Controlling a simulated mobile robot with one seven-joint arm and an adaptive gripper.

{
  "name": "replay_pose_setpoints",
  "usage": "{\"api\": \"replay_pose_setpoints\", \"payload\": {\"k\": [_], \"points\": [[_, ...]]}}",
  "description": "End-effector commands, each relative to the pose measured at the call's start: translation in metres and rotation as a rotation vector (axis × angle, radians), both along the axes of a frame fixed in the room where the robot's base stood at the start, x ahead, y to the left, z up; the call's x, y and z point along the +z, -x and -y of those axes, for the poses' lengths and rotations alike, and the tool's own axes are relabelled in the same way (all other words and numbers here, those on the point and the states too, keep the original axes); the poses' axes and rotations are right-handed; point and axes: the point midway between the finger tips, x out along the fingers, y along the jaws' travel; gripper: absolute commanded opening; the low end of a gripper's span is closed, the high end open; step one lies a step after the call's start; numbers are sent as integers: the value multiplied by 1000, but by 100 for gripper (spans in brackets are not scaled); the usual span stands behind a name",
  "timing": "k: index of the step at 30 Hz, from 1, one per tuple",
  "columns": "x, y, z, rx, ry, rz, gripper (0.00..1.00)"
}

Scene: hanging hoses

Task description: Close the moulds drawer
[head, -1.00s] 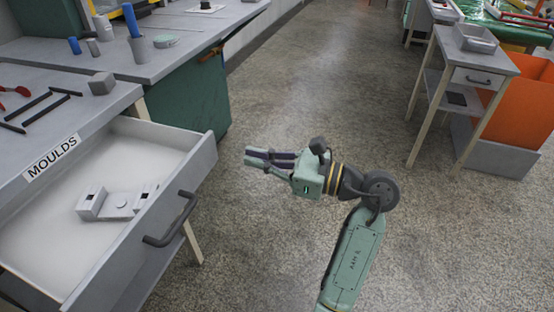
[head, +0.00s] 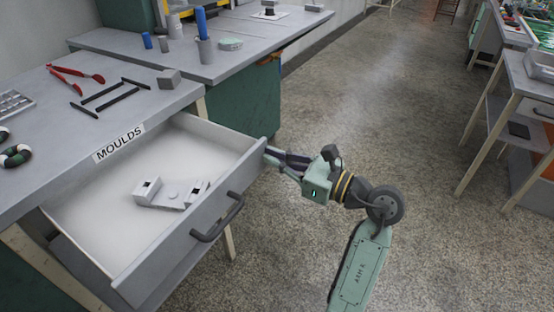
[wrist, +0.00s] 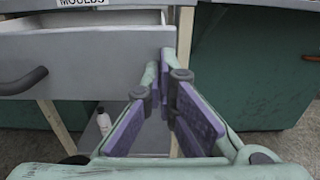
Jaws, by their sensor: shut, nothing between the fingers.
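The moulds drawer (head: 192,230) is pulled well out of the grey bench, under the MOULDS label (head: 119,143). A grey mould block (head: 170,195) lies inside it. The dark bar handle (head: 218,220) is on the drawer's front panel, and it also shows at the left of the wrist view (wrist: 22,82). My gripper (head: 268,156) is shut and empty, at the far right end of the drawer front. In the wrist view the fingers (wrist: 166,62) overlap the right end of the front panel (wrist: 90,60). I cannot tell whether they touch it.
Red-handled pliers (head: 75,76), black rods (head: 110,95) and a grey block (head: 169,79) lie on the bench top. A green cabinet (head: 245,105) stands behind. A white bottle (wrist: 103,120) is under the drawer.

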Motion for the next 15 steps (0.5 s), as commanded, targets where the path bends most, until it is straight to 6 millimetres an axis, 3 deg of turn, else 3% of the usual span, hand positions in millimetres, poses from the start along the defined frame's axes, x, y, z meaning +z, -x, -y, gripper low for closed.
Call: {"api": "replay_pose_setpoints", "payload": {"k": [8, 15], "points": [[-2, -23, -34, 6, 2, 1, 0], [-1, -59, -85, 8, 3, 2, 0]]}}
